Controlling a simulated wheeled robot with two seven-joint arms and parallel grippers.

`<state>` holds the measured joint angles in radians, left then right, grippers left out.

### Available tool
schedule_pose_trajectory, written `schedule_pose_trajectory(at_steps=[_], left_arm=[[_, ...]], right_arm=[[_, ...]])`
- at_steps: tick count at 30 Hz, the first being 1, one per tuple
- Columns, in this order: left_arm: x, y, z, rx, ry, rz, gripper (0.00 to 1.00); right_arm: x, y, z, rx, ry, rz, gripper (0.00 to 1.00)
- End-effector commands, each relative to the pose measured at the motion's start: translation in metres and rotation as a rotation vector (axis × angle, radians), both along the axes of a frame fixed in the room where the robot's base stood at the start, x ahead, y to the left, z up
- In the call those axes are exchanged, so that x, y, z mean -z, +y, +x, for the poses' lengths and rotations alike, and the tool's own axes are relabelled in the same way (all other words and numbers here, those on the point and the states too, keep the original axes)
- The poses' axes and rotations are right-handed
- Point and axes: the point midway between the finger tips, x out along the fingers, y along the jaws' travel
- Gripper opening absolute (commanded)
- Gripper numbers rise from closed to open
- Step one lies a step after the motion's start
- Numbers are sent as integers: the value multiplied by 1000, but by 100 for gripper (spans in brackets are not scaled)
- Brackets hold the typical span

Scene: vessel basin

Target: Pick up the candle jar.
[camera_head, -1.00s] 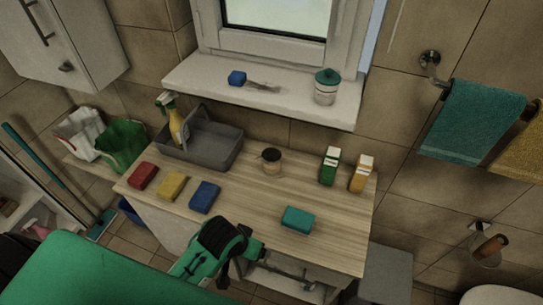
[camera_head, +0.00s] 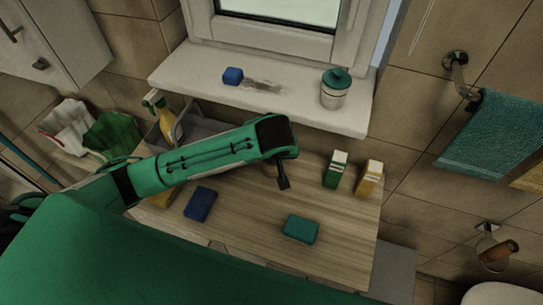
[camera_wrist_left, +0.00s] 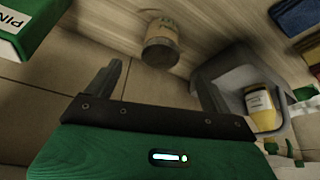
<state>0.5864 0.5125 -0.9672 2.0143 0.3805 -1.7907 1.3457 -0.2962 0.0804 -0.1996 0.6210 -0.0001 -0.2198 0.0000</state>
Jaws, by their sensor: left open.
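The candle jar (camera_wrist_left: 162,45), a small jar with a pale label and a dark end, stands on the wooden counter (camera_head: 258,224). In the wrist view it is beyond the fingertips, roughly centred between them and apart from them. In the head view my left arm hides most of it. My left gripper (camera_wrist_left: 160,78) is open, with nothing between its fingers. In the head view the left gripper (camera_head: 283,178) is over the back middle of the counter. My right gripper is not in view.
A green carton (camera_head: 335,170) and a yellow carton (camera_head: 369,179) stand right of the gripper. A grey caddy (camera_wrist_left: 205,75) with a yellow bottle (camera_wrist_left: 262,107) is on the other side. Blue (camera_head: 200,204) and teal (camera_head: 300,228) sponges lie in front. A teal-lidded jar (camera_head: 335,90) stands on the windowsill.

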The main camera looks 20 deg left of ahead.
Motion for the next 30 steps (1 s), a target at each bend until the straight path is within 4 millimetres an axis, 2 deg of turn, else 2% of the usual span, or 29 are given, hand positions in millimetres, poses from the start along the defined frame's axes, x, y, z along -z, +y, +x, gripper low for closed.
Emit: schedule_pose_trajectory(at_steps=[2,5,15,23,30], left_arm=[[0,3,4,-15,-4,7,85],[9,6,9,-23,-2,11,85],[65,14,32,-21,-3,9,85],[79,16,38,-20,-5,7,85],[105,21,50,-20,-3,9,85]], right_arm=[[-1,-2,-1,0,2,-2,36],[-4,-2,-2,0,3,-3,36],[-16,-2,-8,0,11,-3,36],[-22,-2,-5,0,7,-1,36],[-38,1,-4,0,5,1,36]])
